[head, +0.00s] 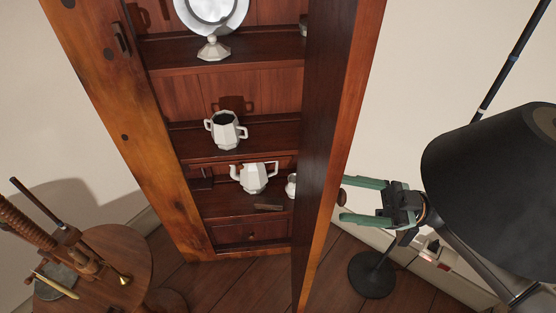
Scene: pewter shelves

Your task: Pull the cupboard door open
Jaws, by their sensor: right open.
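The wooden cupboard (160,165) stands in the middle of the head view with its shelves exposed. Its door (335,125) stands swung out toward me on the right, seen nearly edge-on. A small dark round knob (342,198) sits on the door's outer side. My right gripper (345,200) has green fingers, spread apart, pointing left at the door. The knob lies between the fingertips in the picture; I cannot tell whether they touch it. My left gripper is out of view.
White vessels, including a two-handled pot (226,131) and a teapot (254,177), stand on the shelves. A round wooden table (115,255) is at lower left. A black lampshade-like form (495,185) fills the right side, and a round black base (372,276) stands on the floor.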

